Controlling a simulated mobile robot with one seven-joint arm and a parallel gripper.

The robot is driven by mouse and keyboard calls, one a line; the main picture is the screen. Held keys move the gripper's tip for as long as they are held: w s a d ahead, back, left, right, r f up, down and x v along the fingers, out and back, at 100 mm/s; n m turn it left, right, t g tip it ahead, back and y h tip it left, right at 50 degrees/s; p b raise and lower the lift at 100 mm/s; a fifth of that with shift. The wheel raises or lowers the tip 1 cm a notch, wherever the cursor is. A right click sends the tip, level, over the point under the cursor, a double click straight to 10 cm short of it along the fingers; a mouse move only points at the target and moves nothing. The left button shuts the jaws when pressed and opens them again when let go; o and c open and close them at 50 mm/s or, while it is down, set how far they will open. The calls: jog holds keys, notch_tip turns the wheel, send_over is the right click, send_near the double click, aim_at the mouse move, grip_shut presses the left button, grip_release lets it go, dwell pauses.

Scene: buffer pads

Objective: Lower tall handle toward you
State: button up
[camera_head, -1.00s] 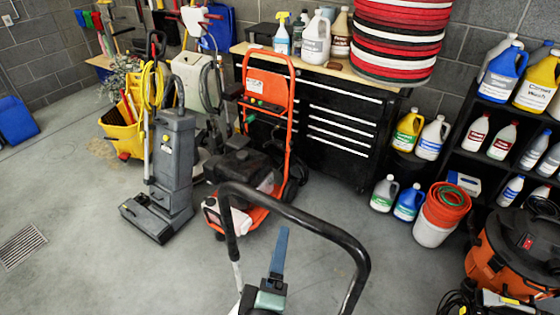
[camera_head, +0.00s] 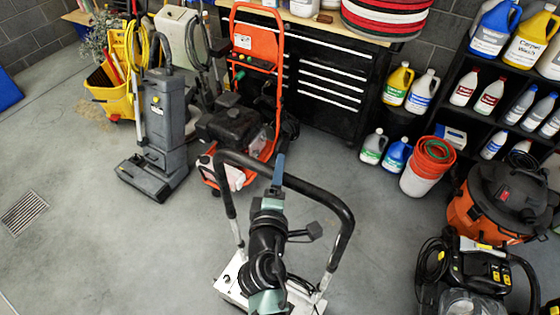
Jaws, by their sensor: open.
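An orange tube-frame handle (camera_head: 279,58) stands upright on the pressure washer (camera_head: 232,128), beyond my arm; it is the tallest handle in view. A black U-shaped bar (camera_head: 318,188) on pale posts rises nearer, above a white base (camera_head: 232,283); I cannot tell whether it belongs to a machine or to me. My gripper (camera_head: 279,160) shows as a narrow blue-grey end at the tip of my black and teal arm. It overlaps the black bar's upper run and points toward the orange frame. It is open, seen nearly edge-on, with nothing visible held. Contact cannot be told.
A grey floor machine (camera_head: 163,130) stands left of the washer. A black drawer cabinet (camera_head: 325,85) stands behind. Jugs, a red-topped bucket (camera_head: 424,178) and an orange vacuum (camera_head: 492,205) line the right. The left floor is clear around a drain (camera_head: 22,214).

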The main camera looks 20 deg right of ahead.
jog(key=x, duration=0.3)
grip_shut()
dwell(0.5)
dwell(1.1)
